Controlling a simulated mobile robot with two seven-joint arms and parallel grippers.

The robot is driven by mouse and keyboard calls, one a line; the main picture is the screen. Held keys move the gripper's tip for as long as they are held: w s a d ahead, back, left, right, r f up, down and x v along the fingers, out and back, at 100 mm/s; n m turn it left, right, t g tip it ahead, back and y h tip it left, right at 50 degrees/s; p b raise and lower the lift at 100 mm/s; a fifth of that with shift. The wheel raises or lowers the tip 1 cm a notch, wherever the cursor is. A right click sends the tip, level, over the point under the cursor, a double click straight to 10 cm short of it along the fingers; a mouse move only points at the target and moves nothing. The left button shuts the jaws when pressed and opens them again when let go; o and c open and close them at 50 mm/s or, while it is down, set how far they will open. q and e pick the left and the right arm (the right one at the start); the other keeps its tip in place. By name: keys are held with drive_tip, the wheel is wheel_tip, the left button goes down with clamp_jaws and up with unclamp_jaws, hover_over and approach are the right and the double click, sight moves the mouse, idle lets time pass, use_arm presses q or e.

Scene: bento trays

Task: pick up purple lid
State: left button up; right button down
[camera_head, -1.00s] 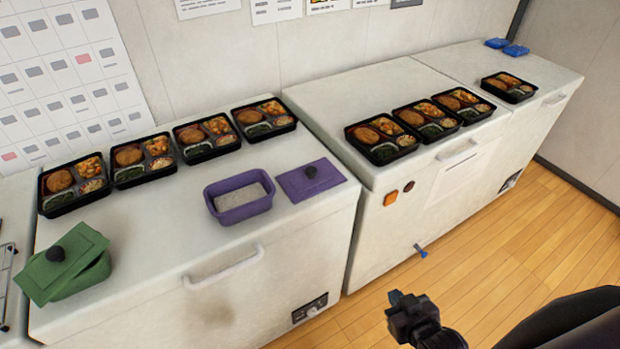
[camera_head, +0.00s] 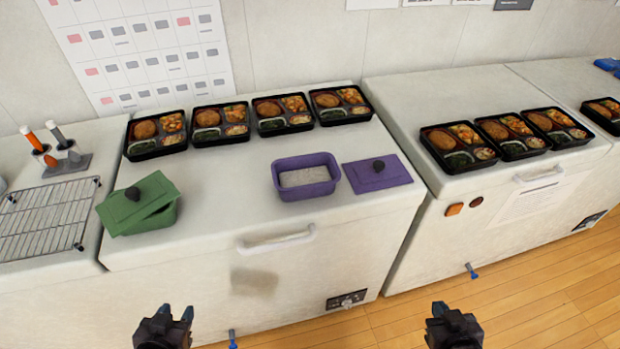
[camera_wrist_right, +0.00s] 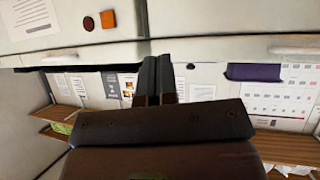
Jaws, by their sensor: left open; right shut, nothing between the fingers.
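The purple lid (camera_head: 377,173) lies flat on the white freezer top, with a dark round knob in its middle. It is just right of the open purple container (camera_head: 306,177), which has pale contents. My left gripper (camera_head: 178,312) is open and empty, low in the head view, in front of the freezer. My right gripper (camera_head: 447,310) is shut and empty, below and to the right of the lid, over the floor. In the right wrist view the right gripper's fingers (camera_wrist_right: 159,75) are together with nothing between them. A purple edge (camera_wrist_right: 252,72) also shows there, partly cut off.
A green container (camera_head: 150,218) with a tilted green lid (camera_head: 139,200) stands at the left. Several bento trays (camera_head: 221,122) line the back. A wire rack (camera_head: 48,215) is far left. The freezer handle (camera_head: 277,240) juts out in front.

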drive_tip(key=shift+s+f, duration=0.15)
drive_tip(key=shift+s, duration=0.1)
